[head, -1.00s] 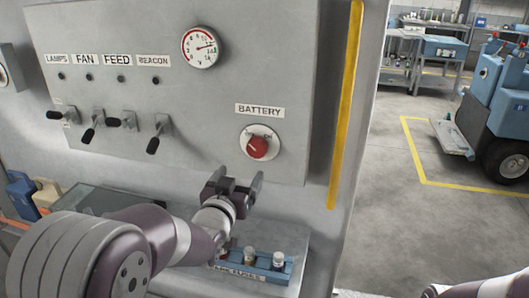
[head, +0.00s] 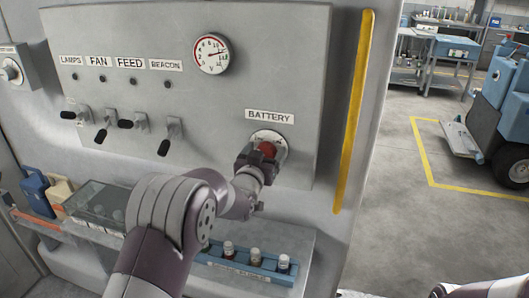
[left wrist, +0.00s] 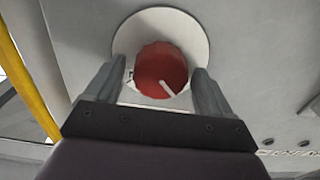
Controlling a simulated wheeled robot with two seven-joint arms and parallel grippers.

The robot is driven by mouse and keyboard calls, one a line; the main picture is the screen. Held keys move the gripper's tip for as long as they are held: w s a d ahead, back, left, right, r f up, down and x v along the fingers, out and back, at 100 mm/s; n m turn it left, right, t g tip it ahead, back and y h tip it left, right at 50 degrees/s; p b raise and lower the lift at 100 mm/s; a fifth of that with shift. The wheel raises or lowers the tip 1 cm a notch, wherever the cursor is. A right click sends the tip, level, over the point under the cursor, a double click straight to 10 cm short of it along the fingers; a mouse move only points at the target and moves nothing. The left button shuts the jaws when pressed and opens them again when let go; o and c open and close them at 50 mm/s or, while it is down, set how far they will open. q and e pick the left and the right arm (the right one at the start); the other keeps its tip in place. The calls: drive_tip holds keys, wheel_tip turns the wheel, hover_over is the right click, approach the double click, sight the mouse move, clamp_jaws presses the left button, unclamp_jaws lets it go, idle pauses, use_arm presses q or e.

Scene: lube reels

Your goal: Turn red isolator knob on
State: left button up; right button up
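The red isolator knob (head: 267,149) sits on a round white plate under the "BATTERY" label (head: 269,116) on the grey panel. In the left wrist view the knob (left wrist: 161,69) shows a white pointer line slanting toward the lower right. My left gripper (head: 262,155) is at the knob in the head view. In the left wrist view its two fingers (left wrist: 156,88) stand apart, one on each side of the knob, with gaps visible between fingers and knob. My right gripper is not in view; only a bit of what seems my right arm shows at the lower right corner.
Several toggle switches (head: 139,121) stick out of the panel to the left. A gauge (head: 211,54) is above. A yellow strip (head: 354,110) runs along the panel's right edge.

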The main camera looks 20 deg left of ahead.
use_arm(q)
drive_tip(key=c, duration=0.9)
drive_tip(key=shift+d+f+m+b, duration=0.1)
drive_tip(key=shift+f+m+b, duration=0.1)
drive_tip(key=shift+m+b, duration=0.7)
drive_tip(key=m+b, duration=0.8)
drive_tip(key=b, duration=0.1)
drive_tip(key=m+b, duration=0.4)
drive_tip(key=b, duration=0.1)
drive_tip(key=shift+d+f, duration=0.25)
drive_tip(key=shift+f, duration=0.05)
drive_tip(key=m+b, duration=0.4)
drive_tip(key=shift+r, duration=0.1)
